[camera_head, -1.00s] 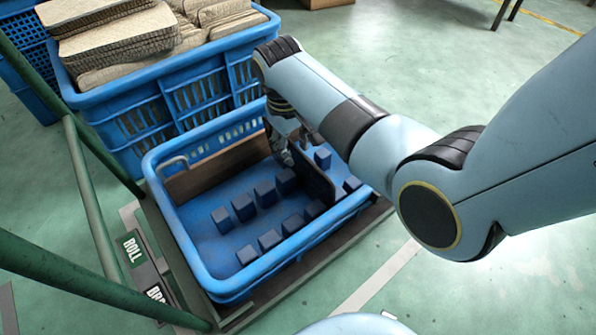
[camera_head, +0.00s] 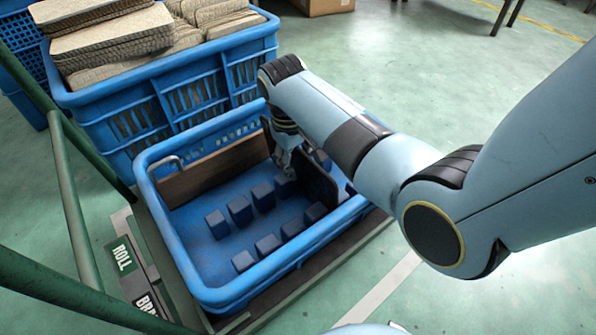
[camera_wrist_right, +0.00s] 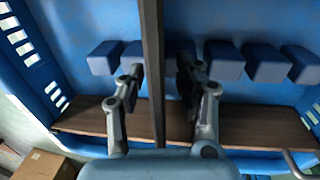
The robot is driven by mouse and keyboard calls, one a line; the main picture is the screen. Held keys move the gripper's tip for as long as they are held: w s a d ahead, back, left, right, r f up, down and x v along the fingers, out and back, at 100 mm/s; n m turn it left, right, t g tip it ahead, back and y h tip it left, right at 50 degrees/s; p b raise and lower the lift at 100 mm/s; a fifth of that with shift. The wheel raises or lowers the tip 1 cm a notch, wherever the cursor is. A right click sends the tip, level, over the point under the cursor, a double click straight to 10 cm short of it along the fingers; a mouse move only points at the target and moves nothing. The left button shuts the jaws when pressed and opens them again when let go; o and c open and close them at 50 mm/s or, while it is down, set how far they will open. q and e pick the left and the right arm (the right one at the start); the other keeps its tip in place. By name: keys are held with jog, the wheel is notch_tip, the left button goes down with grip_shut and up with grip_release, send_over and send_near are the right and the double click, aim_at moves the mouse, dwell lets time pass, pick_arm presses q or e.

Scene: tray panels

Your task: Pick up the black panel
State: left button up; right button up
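The black panel (camera_head: 321,184) stands upright on edge in the right part of the blue tray (camera_head: 172,228), among dark blue blocks. In the right wrist view it is a dark vertical strip (camera_wrist_right: 152,70) between my fingers. My right gripper (camera_head: 290,165) reaches down into the tray at the panel's far end. In the right wrist view the right gripper (camera_wrist_right: 160,72) is open, one finger on each side of the panel. Gaps show on both sides, the wider one on the right. My forearm hides part of the tray's right side. My left gripper is in neither view.
A brown board (camera_head: 212,172) stands along the tray's far wall. Several blue blocks (camera_head: 240,209) rise from the tray floor. A large blue crate (camera_head: 180,105) of stacked tan sheets stands behind. Green rails (camera_head: 80,205) run on the left. Open floor lies at right.

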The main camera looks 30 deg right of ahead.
grip_shut()
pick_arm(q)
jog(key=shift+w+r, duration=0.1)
pick_arm(e)
jog(key=shift+r, duration=0.15)
dwell(0.3)
jog(key=shift+w+r+p, duration=0.1)
jog(key=shift+r+p, duration=0.65)
jog(key=shift+r, duration=0.2)
notch_tip(320, 180, up, 2)
jog(key=shift+r+p, duration=0.1)
jog(key=shift+p, duration=0.6)
jog(key=shift+r+p, duration=0.65)
jog(key=shift+r, duration=0.25)
jog(key=shift+r+p, duration=0.55)
jog(key=shift+r, duration=0.2)
jog(key=shift+r+p, duration=0.55)
jog(key=shift+r, duration=0.35)
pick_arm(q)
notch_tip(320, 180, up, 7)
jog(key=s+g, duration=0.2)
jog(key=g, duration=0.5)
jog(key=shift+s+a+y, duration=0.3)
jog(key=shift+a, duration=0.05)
pick_arm(e)
jog(key=shift+r, duration=0.35)
